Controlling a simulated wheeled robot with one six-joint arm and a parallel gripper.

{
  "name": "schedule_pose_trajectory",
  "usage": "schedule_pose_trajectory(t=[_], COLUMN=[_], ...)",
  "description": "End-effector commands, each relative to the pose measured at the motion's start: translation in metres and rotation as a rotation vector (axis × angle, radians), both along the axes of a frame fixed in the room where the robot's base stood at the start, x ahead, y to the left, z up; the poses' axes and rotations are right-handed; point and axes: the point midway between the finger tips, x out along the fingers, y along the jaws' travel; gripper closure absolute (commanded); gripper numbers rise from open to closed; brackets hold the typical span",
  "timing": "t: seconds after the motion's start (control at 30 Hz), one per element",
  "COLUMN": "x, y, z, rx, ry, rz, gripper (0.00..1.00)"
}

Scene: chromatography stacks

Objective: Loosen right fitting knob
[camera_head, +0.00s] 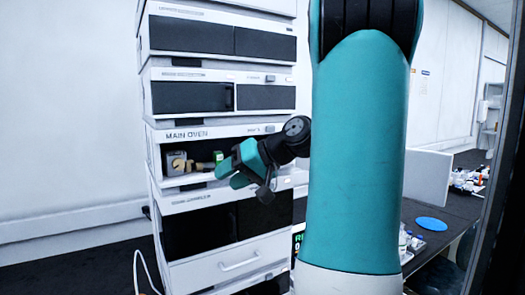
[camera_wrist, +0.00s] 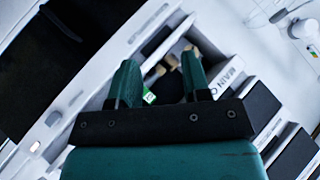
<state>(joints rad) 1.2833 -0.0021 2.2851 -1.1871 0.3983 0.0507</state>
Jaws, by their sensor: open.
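Brass-coloured fittings (camera_head: 181,164) show inside the open bay of the unit labelled MAIN OVEN (camera_head: 187,135). In the wrist view, small brass fitting knobs (camera_wrist: 172,60) show just past and between my fingertips; I cannot tell for certain which is the right one. My gripper (camera_head: 225,169), teal with a black mount, is at the front of the bay, to the right of the fittings. In the wrist view my gripper (camera_wrist: 158,66) has its two fingers spread apart with nothing held between them. The fingers and mount hide part of the bay.
A grey block (camera_head: 176,161) sits at the left inside the bay. Other stack modules (camera_head: 205,98) rise above, and a drawer with a handle (camera_head: 240,263) is below. A dark bench with a blue disc (camera_head: 431,224) is at the right. The bay's edges are close around my fingers.

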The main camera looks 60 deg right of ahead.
Motion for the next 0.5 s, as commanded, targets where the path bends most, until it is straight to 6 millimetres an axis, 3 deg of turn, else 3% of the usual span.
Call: schedule_pose_trajectory(t=[0.03, 0.2, 0.33, 0.5], x=[-0.019, -0.080, -0.117, -0.134], y=[-0.034, -0.104, -0.131, -0.143], z=[0.011, 0.039, 0.053, 0.058], rx=[0.010, 0.014, 0.004, -0.004], ry=[-0.042, -0.175, -0.241, -0.275], rz=[-0.098, -0.328, -0.435, -0.487], gripper=[0.56, 0.56, 0.56, 0.56])
